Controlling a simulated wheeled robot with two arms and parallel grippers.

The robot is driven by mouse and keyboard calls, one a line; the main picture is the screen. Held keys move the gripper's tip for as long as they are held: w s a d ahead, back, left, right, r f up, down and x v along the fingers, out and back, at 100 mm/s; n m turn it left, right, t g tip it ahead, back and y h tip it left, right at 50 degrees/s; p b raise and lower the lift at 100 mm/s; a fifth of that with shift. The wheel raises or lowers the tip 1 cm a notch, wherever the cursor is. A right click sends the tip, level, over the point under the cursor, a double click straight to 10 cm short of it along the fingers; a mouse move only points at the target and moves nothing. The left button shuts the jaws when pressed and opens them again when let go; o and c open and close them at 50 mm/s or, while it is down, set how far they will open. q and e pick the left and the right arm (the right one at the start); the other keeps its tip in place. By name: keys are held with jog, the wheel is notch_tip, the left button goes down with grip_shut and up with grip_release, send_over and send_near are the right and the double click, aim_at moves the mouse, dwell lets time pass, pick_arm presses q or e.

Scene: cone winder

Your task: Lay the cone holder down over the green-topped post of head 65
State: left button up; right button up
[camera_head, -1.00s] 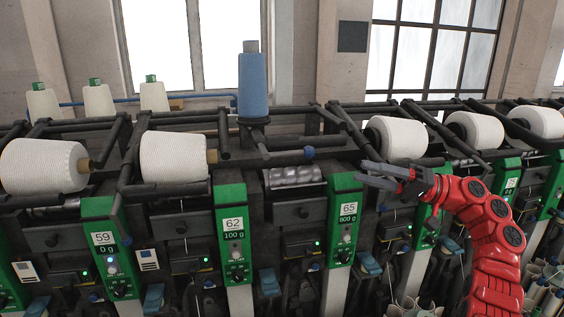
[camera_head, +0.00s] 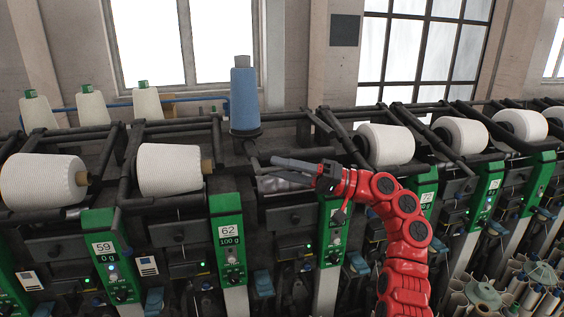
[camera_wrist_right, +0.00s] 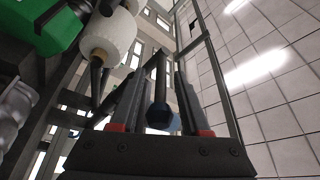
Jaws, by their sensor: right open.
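My left gripper is not in view.
A blue cone (camera_head: 245,98) stands upright on a peg behind the gripper. The head 62 post (camera_head: 229,240) is to the left. White cones (camera_head: 168,170) and (camera_head: 386,145) lie on either side. Dark frame bars run close around the gripper.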

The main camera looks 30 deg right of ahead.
jog(key=shift+a, duration=0.1)
grip_shut()
dwell(1.4)
